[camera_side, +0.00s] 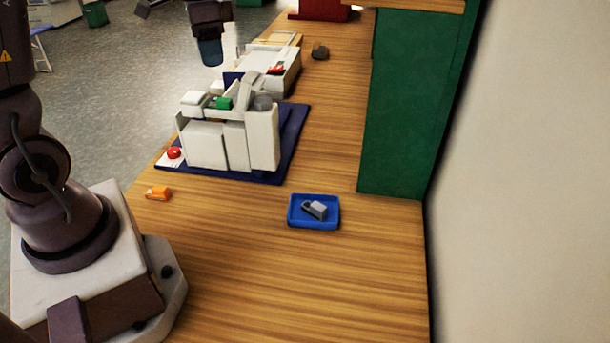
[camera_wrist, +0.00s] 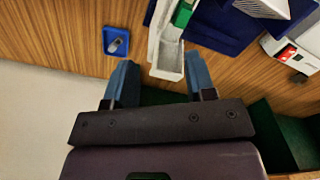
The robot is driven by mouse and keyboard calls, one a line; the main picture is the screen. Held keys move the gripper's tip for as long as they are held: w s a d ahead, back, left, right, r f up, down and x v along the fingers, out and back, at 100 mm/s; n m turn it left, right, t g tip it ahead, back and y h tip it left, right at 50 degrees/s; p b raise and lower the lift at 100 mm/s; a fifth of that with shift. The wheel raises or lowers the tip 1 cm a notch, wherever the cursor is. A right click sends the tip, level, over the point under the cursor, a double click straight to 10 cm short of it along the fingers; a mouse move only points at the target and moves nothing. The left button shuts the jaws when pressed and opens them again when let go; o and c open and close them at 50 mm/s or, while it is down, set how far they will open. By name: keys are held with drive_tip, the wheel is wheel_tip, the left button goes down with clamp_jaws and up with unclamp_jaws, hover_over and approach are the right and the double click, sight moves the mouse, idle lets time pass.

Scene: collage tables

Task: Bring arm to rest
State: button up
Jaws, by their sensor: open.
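My gripper (camera_side: 210,60) hangs above the far part of the table in the side view, behind the white machine (camera_side: 204,146). In the wrist view its two blue fingers stand wide apart, and the gripper (camera_wrist: 160,62) is open. No object is clearly held between the fingers. A white, open-topped part (camera_wrist: 168,60) of the equipment shows below and between them. Most of my arm is outside the side view.
A blue tray (camera_side: 295,220) holding a grey object (camera_side: 316,210) sits on the wooden table (camera_side: 290,290). An orange object (camera_side: 158,193) lies near the left edge. A green panel (camera_side: 405,110) stands at the right. The front of the table is clear.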

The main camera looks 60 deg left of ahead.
drive_tip(key=s+d+r+n+t, duration=0.1)
drive_tip(key=s+d+r+t, duration=0.1)
drive_tip(key=s+d, duration=0.3)
drive_tip(key=s+d+r+n+t, duration=0.1)
drive_tip(key=s+d+r+t, duration=0.2)
drive_tip(key=d, duration=1)
drive_tip(key=s+r, duration=0.1)
drive_tip(key=s, duration=0.2)
drive_tip(key=shift+n, duration=0.4)
